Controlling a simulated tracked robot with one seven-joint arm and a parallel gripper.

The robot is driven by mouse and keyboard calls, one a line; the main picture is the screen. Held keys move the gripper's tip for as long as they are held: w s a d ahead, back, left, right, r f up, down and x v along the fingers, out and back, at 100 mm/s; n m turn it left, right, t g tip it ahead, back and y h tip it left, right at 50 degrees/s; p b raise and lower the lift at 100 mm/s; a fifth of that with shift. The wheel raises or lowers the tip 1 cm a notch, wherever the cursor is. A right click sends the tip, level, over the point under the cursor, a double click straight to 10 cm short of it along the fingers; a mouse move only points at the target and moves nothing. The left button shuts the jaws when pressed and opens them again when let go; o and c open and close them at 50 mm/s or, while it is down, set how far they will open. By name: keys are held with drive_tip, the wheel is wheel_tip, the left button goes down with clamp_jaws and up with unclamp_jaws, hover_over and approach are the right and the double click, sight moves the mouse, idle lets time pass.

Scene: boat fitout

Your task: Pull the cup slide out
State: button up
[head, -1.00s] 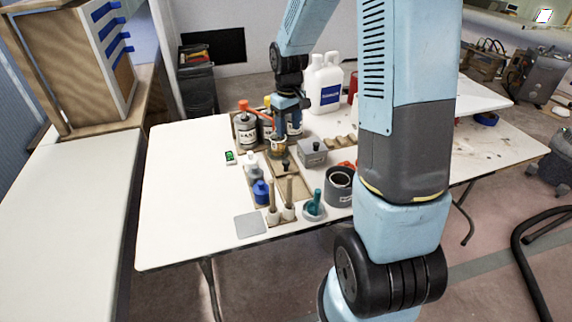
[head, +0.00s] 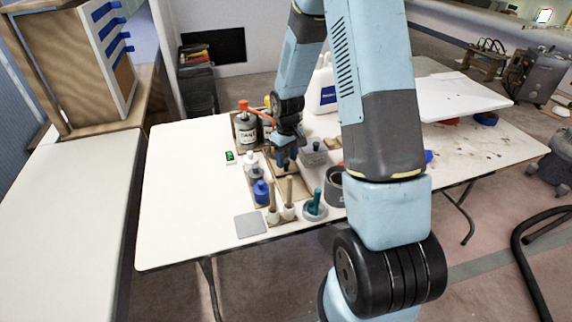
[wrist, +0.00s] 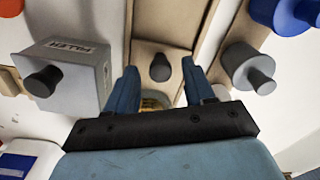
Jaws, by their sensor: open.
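The cup slide (wrist: 171,28) is a light wooden strip in a wooden tray or frame, with a dark rounded knob (wrist: 160,67) standing on it. In the head view the slide (head: 296,187) lies on the white table, partly hidden by my gripper. My gripper (wrist: 160,84) is open, with one blue finger to each side of the knob's line and the knob just ahead of the gap. It does not visibly touch the knob. In the head view my gripper (head: 286,167) hangs low over the slide. A yellowish cup edge (wrist: 154,102) shows between the fingers, mostly hidden.
Cans (head: 246,128) stand behind. The table's left part is clear.

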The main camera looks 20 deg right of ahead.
sight(287, 161)
drive_tip(key=shift+f, duration=1.6)
clamp_jaws()
